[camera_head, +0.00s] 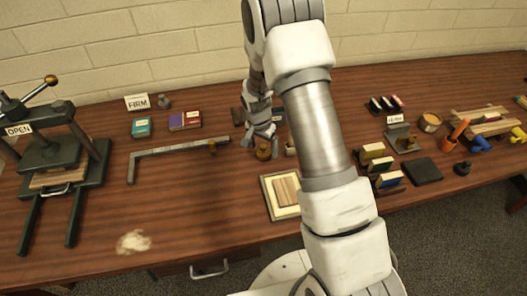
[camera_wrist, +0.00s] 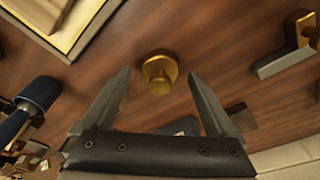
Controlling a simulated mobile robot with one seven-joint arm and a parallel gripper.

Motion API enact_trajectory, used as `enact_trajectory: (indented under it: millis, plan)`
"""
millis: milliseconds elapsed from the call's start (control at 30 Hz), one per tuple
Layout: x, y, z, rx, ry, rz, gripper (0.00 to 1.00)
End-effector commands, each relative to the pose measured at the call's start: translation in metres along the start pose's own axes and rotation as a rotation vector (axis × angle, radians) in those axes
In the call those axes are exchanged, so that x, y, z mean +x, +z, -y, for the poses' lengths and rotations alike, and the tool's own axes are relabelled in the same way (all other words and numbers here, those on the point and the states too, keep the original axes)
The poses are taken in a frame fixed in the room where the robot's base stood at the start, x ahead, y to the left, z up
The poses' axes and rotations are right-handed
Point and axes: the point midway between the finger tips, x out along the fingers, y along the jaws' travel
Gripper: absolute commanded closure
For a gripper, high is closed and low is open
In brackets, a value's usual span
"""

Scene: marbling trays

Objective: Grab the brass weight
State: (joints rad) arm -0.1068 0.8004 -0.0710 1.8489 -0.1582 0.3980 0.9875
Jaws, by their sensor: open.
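The brass weight (camera_wrist: 158,76) is a short golden cylinder with a knob on top. It stands on the brown wooden table and lies between and slightly beyond my open fingertips in the wrist view. In the head view the brass weight (camera_head: 263,153) is just below my gripper (camera_head: 262,138), partly covered by it. My gripper (camera_wrist: 159,84) is open and empty, with its fingers spread to either side of the weight in the wrist view. I cannot tell the exact height gap between the fingers and the weight.
A framed wooden panel (camera_head: 268,197) lies toward the front, near the weight. A dark press (camera_head: 95,172) stands at far left. The left front is mostly clear.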

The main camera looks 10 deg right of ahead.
Motion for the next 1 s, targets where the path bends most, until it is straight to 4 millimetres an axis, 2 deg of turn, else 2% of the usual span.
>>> enact_trajectory:
  millis: [233,733,1000]
  plan:
    - [0.0012,-0.0002,0.0000,0.000,0.000,0.000,0.08]
    - [0.0009,-0.0002,-0.0001,0.001,0.000,0.000,0.98]
    - [0.0001,-0.0009,0.0005,0.001,-0.002,-0.002,1.00]
